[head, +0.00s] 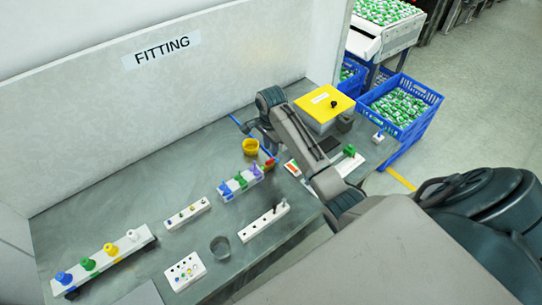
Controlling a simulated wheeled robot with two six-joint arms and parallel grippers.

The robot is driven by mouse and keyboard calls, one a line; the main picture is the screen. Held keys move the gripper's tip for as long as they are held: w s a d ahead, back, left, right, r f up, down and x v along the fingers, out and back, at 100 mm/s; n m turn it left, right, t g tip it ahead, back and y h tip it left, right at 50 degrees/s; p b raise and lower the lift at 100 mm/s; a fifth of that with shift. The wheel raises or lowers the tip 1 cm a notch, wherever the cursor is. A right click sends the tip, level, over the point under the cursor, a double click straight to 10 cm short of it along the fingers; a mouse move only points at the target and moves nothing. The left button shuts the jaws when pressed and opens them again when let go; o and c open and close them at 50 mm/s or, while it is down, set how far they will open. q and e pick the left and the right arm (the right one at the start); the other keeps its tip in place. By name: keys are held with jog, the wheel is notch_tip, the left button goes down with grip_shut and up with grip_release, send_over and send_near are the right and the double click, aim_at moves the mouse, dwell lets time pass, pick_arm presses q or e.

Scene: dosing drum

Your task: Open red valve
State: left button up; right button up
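A white block with a row of coloured valves (240,183) lies on the grey bench: blue at its left end, then green and purple. A small red valve (269,163) shows at its right end, partly hidden by my arm. My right arm reaches in from the right and bends down over the bench. My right gripper (268,148) is just above or beside the red valve. Its fingers are small and partly hidden, so I cannot tell whether they touch the valve or are open or shut. My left gripper is not in view.
A yellow cup (251,146) stands close behind the valve block. A yellow-topped box (324,102) stands at the back right. White strips with pegs, a clear round container (220,247) and a rack of coloured knobs (103,262) occupy the front and left. The back left bench is clear.

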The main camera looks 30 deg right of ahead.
aim_at(271, 159)
notch_tip(271, 159, up, 6)
jog(key=shift+f, duration=0.15)
jog(key=shift+f, duration=0.1)
dwell(0.5)
